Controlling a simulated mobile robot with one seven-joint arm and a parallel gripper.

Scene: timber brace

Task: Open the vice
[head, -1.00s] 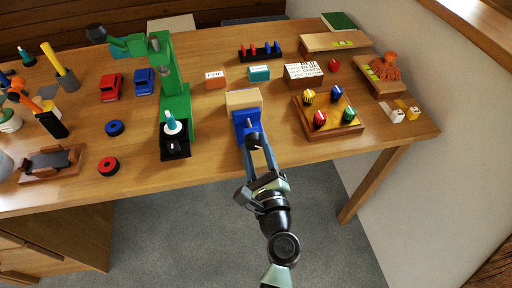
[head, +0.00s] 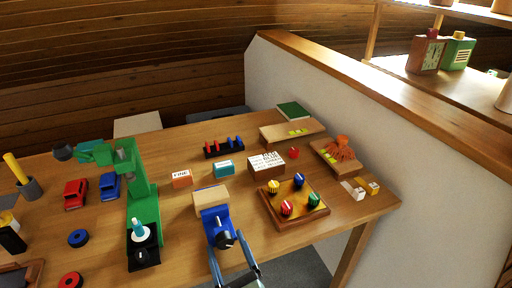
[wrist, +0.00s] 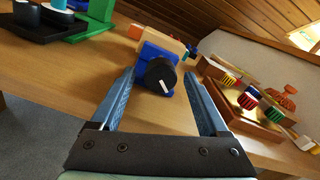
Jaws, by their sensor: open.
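In the wrist view the blue body (wrist: 147,52) is ahead, and the knob (wrist: 160,75) faces me with a white mark, tilted. My gripper (wrist: 158,78) is open and empty, one blue finger on each side of the knob, with visible gaps. In the head view my gripper (head: 230,247) is just in front of the vice, its lower part cut off.
A green press (head: 146,208) stands left of the vice. A wooden board with several coloured knobs (head: 270,211) is close on the right. Labelled blocks, including an orange one (head: 181,179), lie behind. The space in front of the table edge is open floor.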

